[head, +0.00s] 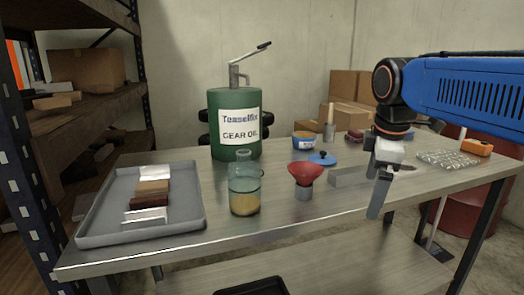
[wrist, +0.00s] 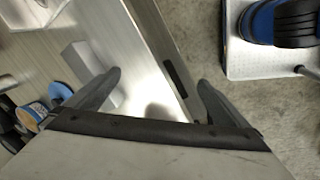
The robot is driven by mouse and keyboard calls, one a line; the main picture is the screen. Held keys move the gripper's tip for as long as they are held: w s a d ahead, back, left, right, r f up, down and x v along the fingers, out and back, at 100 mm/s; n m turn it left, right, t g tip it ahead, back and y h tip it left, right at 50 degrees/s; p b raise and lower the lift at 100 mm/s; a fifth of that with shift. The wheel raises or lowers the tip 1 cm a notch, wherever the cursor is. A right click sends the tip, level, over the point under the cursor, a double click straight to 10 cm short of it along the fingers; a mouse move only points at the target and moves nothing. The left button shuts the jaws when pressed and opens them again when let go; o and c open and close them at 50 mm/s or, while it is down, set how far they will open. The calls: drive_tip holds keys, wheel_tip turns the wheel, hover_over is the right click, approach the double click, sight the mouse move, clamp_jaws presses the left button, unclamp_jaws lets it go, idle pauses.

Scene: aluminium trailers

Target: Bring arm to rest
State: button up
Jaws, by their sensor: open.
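My arm (head: 465,88) reaches in from the right in the head view, its blue housing over the right part of the metal table (head: 300,228). My gripper (head: 378,192) hangs down from it at the table's front right. In the wrist view my gripper (wrist: 160,90) has its two dark fingers spread apart, with nothing between them. The table's front edge and the floor show below the fingers. In the head view the fingers overlap each other.
A grey tray (head: 190,225) with several blocks is at the left. A glass jar (head: 243,190), a red funnel (head: 305,174), a green gear oil drum (head: 235,125) and a metal bar (head: 348,176) stand on the table. A shelf rack (head: 85,130) is at far left.

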drive_tip(key=s+d+f+m+t, duration=0.2)
drive_tip(key=s+f+m, duration=1.2)
drive_tip(key=s+f, duration=0.3)
drive_tip(key=shift+d+f, duration=0.4)
drive_tip(key=shift+f, duration=0.5)
